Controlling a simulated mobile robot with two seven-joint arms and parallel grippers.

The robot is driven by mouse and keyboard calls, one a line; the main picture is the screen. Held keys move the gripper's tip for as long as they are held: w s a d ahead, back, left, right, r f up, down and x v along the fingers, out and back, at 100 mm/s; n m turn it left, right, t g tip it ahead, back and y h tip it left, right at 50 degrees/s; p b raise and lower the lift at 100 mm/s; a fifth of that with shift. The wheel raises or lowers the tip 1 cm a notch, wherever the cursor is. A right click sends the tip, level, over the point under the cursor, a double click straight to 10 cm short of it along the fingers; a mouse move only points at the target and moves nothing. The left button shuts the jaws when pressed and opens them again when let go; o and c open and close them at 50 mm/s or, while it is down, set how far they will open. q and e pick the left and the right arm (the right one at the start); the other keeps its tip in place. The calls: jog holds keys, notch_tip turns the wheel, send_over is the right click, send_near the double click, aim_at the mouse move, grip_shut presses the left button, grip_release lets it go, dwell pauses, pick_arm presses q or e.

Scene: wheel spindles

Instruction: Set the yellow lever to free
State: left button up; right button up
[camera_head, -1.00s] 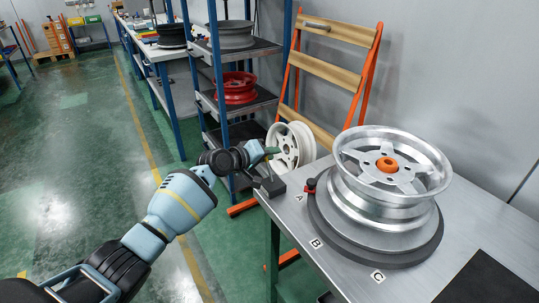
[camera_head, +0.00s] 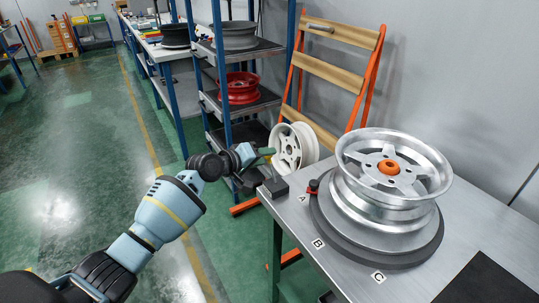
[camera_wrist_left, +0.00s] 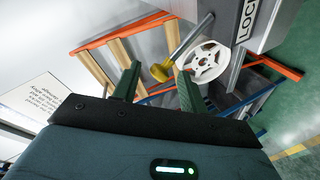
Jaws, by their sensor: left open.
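The yellow lever shows in the left wrist view as a yellow knob (camera_wrist_left: 161,71) on a grey rod. In the head view my left gripper (camera_head: 268,152) is beyond the table's left corner, near a dark box (camera_head: 276,187). The lever cannot be made out there. My right gripper is out of view.
A silver wheel (camera_head: 392,165) sits on a dark round turntable (camera_head: 375,252) on the metal table (camera_head: 335,275); marks A, B and C lie beside it. A white wheel (camera_head: 290,148), an orange and wooden rack (camera_head: 330,73) and blue shelves stand behind. Open floor lies left.

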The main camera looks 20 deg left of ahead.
pick_arm(q)
jog(key=v, duration=0.3)
jog(key=shift+s+a+r, duration=0.1)
jog(key=shift+s, duration=0.15)
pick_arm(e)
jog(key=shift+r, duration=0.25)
pick_arm(q)
jog(key=s+d+f+m+g+y+p, duration=0.1)
jog(key=s+d+f+m+p, duration=0.15)
jog(key=s+f, duration=0.8)
jog(key=s+d+f+m+g+y+p, duration=0.1)
jog(key=s+d+f, duration=0.2)
jog(key=s+f, duration=0.75)
jog(key=s+d+f+m+g+y+p, duration=0.1)
jog(key=s+m, duration=0.4)
jog(key=s, duration=2.4)
jog(key=shift+g+y+p, duration=0.3)
jog(key=shift+y+p, duration=0.4)
jog(key=shift+p, duration=0.2)
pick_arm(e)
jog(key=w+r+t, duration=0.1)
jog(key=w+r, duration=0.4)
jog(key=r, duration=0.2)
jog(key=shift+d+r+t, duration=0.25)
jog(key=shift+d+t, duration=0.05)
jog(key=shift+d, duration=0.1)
pick_arm(q)
jog(key=shift+d, duration=0.15)
